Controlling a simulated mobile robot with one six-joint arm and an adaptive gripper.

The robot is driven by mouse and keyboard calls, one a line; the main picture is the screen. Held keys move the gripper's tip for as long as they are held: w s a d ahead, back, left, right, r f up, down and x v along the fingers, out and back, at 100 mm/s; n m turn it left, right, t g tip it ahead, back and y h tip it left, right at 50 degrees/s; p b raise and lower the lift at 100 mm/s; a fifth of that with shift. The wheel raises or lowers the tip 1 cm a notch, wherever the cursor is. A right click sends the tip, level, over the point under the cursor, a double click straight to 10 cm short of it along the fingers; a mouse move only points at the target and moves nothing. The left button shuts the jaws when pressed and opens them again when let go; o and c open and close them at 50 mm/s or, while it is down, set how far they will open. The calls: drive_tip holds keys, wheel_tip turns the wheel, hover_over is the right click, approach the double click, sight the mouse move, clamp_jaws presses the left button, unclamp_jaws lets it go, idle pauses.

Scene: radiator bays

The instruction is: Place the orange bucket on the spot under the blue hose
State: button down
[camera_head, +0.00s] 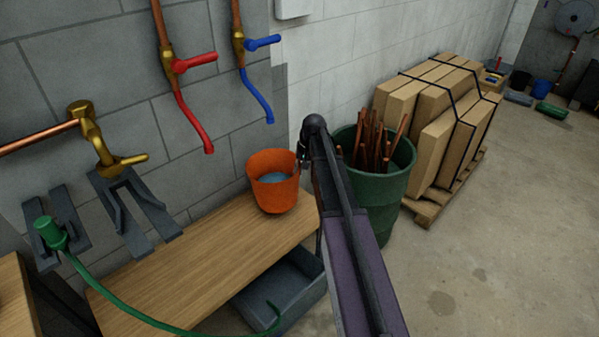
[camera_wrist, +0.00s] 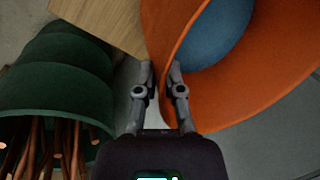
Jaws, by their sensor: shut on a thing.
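The orange bucket (camera_head: 273,190) is at the right end of the wooden bench (camera_head: 170,262) in the head view, upright, with blue-grey contents showing inside. The blue hose (camera_head: 256,97) hangs from a brass tap on the wall above it, its open end over the bucket area. My gripper (camera_head: 303,158) is at the bucket's right rim. In the wrist view my gripper (camera_wrist: 161,72) has its fingers on either side of the rim of the bucket (camera_wrist: 257,108), shut on it. Whether the bucket's base touches the bench, I cannot tell. The spot under the hose is not distinguishable.
A red hose (camera_head: 191,112) hangs left of the blue one. A green barrel (camera_head: 387,187) of copper pipes stands right of the bench. A grey tray (camera_head: 285,285) lies below the bench. Strapped boxes (camera_head: 435,130) stand behind on a pallet. Floor at right is clear.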

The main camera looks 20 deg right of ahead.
drive_tip(key=shift+f+b, duration=1.65)
drive_tip(key=shift+f, duration=0.05)
drive_tip(key=c, duration=0.8)
unclamp_jaws()
drive_tip(key=shift+r, duration=0.15)
drive_tip(key=p+v, duration=1.1)
drive_tip(key=shift+s+d+r+p, duration=0.1)
drive_tip(key=shift+s+r+p, duration=0.1)
drive_tip(key=shift+r+p, duration=0.15)
drive_tip(key=s+a+n+h, duration=0.1)
drive_tip(key=s+a, duration=0.5)
drive_tip(key=s, duration=0.1)
drive_tip(key=s+a+n+h, duration=0.1)
drive_tip(key=s+a, duration=0.4)
drive_tip(key=s, duration=0.3)
drive_tip(key=s+a+n+g, duration=0.1)
drive_tip(key=s+a+n, duration=0.1)
drive_tip(key=s+a, duration=0.4)
drive_tip(key=shift+s+a+f+h, duration=0.15)
drive_tip(key=shift+s+h, duration=0.05)
drive_tip(key=shift+s, duration=0.4)
drive_tip(key=shift+s+a+f+h, duration=0.15)
drive_tip(key=shift+s+h, duration=0.05)
drive_tip(key=shift+s, duration=0.45)
